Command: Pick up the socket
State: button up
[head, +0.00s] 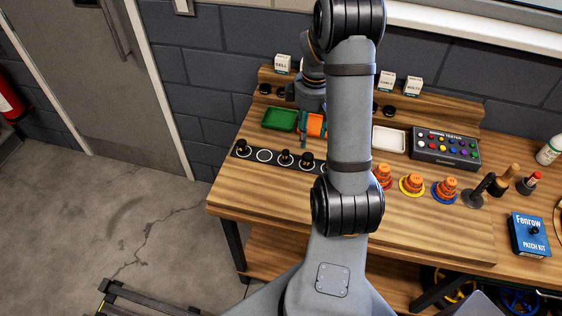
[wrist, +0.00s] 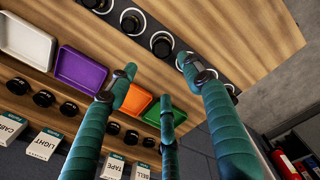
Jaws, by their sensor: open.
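A dark strip (head: 273,158) with white rings lies along the bench, holding several small dark knobbed pieces, among them one at its left end (head: 243,145) and one further right (head: 285,157). I cannot tell for certain which thing is the socket. One ring (head: 264,156) is empty. In the wrist view, dark round pieces (wrist: 132,20) and (wrist: 162,43) stand in their rings. My gripper (wrist: 158,88) has teal fingers, spread open and empty, above the bench between the strip and the trays. In the head view my arm hides part of the strip.
Green (head: 280,119), orange (wrist: 136,100), purple (wrist: 80,72) and white (head: 389,140) trays stand behind the strip. Orange cones (head: 411,184), a tester box (head: 445,149) and a blue patch kit box (head: 529,235) are to the right. The bench's front left is clear.

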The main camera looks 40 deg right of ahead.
jog(key=shift+s+a+n, duration=0.1)
jog(key=shift+s+n, duration=0.3)
jog(key=shift+n, duration=0.4)
jog(key=shift+s+n, duration=0.3)
jog(key=shift+n, duration=0.3)
jog(key=shift+s+n, duration=0.15)
jog(key=shift+n, duration=0.35)
jog(key=shift+f, duration=0.15)
send_over(308, 156)
jog(key=shift+n, duration=0.4)
jog(key=f, duration=0.4)
jog(key=shift+s+f, duration=0.2)
jog(key=shift+s, duration=0.1)
jog(key=shift+w+f+p, duration=0.15)
jog(key=shift+f+p, duration=0.45)
jog(key=shift+f, duration=0.85)
jog(key=shift+w+f+p, duration=0.15)
jog(key=shift+f+p, duration=0.4)
jog(key=shift+f, duration=0.85)
jog(key=shift+c, duration=1.3)
grip_shut()
